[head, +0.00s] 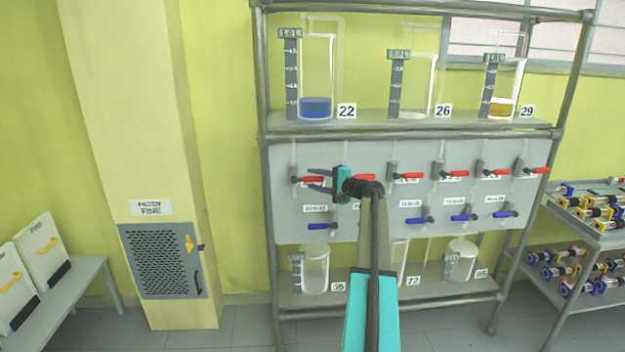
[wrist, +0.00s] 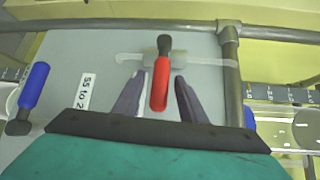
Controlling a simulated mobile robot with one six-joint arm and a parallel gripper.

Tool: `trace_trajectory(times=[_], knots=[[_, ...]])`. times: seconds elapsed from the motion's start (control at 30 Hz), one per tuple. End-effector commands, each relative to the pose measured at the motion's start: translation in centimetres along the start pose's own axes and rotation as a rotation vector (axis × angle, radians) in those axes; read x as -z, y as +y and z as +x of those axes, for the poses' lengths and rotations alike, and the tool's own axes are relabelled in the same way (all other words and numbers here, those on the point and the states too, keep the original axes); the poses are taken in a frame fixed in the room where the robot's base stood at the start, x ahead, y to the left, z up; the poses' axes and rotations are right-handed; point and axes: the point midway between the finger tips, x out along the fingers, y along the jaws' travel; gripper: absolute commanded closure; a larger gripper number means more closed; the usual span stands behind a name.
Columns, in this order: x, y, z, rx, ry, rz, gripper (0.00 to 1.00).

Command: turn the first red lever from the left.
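The first red lever from the left (head: 299,180) is on the grey panel in the head view, its handle pointing right. In the wrist view the red lever (wrist: 160,85) lies between my two dark fingers, with a gap on each side. My gripper (head: 311,179) is open and reaches the lever from the right; in the wrist view the open gripper (wrist: 160,78) straddles the handle without visible contact. My gripper and arm hide part of the panel right of this lever.
A blue lever (head: 322,226) sits below; it shows in the wrist view too (wrist: 33,86). More red levers, such as one (head: 408,176), run along the panel to the right. A shelf post (wrist: 231,80) is close to the lever. Glass vessels (head: 316,100) stand on the upper shelf.

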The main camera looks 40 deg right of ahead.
Motion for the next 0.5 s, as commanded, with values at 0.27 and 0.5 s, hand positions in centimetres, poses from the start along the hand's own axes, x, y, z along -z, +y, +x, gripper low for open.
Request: trace_trajectory(times=[0.27,0.5], knots=[[-0.02,0.01,0.41,0.0,0.0,-0.001,0.62],[-0.02,0.01,0.39,0.0,0.0,0.0,0.86]])
